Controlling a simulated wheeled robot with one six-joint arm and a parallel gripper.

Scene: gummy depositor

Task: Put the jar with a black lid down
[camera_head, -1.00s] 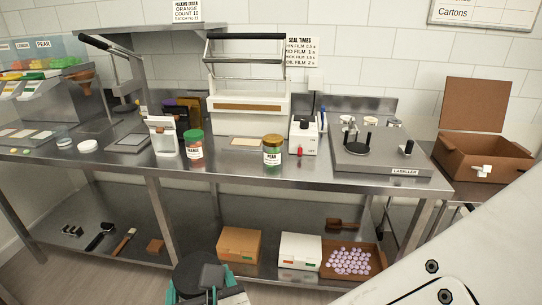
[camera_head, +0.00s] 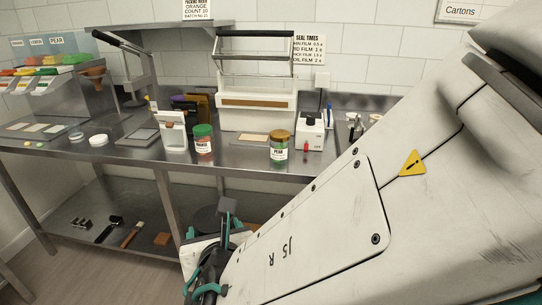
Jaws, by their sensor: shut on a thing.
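The jar with a black lid (camera_head: 204,221) is low in the middle of the head view, in front of the bench's lower shelf. Its dark round top shows, with a pale part below it. My gripper (camera_head: 218,228), with grey and teal parts, is shut on it. Much of the jar is hidden by the gripper and my arm. I cannot tell how upright it is, and it looks apart from the bench top.
The steel bench (camera_head: 130,151) holds a green-lidded jar (camera_head: 203,144), a gold-lidded PEAR jar (camera_head: 279,151) and a sealer (camera_head: 258,105). Bare steel lies along its front edge. Tools (camera_head: 109,229) lie on the lower shelf. My arm covers the right side.

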